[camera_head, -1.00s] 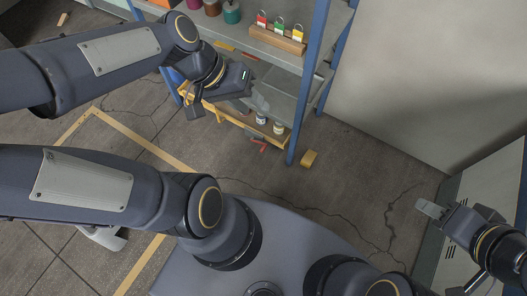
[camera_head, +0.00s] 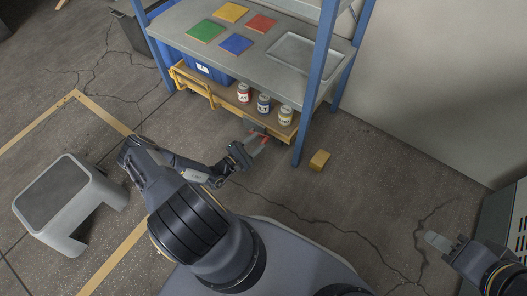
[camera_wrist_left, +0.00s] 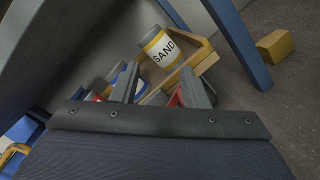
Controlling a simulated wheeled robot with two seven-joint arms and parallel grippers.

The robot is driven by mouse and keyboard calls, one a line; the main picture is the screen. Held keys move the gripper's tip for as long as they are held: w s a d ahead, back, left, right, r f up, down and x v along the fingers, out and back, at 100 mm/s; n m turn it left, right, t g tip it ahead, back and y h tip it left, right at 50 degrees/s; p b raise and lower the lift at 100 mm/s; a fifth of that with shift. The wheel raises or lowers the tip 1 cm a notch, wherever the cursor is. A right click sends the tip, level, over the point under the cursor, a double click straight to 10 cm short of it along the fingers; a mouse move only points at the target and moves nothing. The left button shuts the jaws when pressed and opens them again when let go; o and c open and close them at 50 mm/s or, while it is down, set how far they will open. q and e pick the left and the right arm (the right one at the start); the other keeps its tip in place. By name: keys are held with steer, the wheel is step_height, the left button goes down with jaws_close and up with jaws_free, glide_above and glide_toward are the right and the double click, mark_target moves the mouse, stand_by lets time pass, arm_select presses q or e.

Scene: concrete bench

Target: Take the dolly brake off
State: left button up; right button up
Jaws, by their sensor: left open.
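The dolly (camera_head: 226,104) is a yellow, low platform under the shelf, carrying a blue crate (camera_head: 205,70) and several labelled jars (camera_head: 264,104). The brake, a small red lever (camera_head: 264,141), sits at its near edge and is partly hidden by my left gripper (camera_head: 254,147). That gripper is open, low at the dolly's near edge. In the left wrist view, red (camera_wrist_left: 174,99) shows between its fingers, close to the right finger; I cannot tell whether they touch. My right gripper (camera_head: 448,242) is empty at the lower right, far from the dolly; its opening is unclear.
A blue shelf post (camera_head: 317,95) stands right of the dolly. A yellow block (camera_head: 319,160) lies on the floor beside it. The shelf above holds coloured squares (camera_head: 236,44) and a tray. A grey step stool (camera_head: 69,199) stands at left. The floor at centre right is clear.

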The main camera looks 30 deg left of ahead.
mark_target(264, 142)
arm_select(q)
step_height(264, 142, down, 7)
steer(key=s+n+y+b, duration=0.1)
steer(key=s+n+y, duration=0.1)
steer(key=n+y, duration=0.1)
steer(key=w+b, duration=0.1)
steer(key=w, duration=0.2)
steer(key=w+b, duration=0.2)
steer(key=w, duration=0.2)
steer(key=shift+w+d+f, duration=0.1)
steer(key=shift+w+f, duration=0.05)
steer(key=shift+f, duration=0.05)
steer(key=shift+w+r, duration=0.1)
steer(key=shift+w, duration=0.2)
arm_select(e)
step_height(264, 142, down, 5)
steer(key=shift+f, duration=0.15)
arm_select(q)
steer(key=shift+d, duration=0.1)
jaws_close()
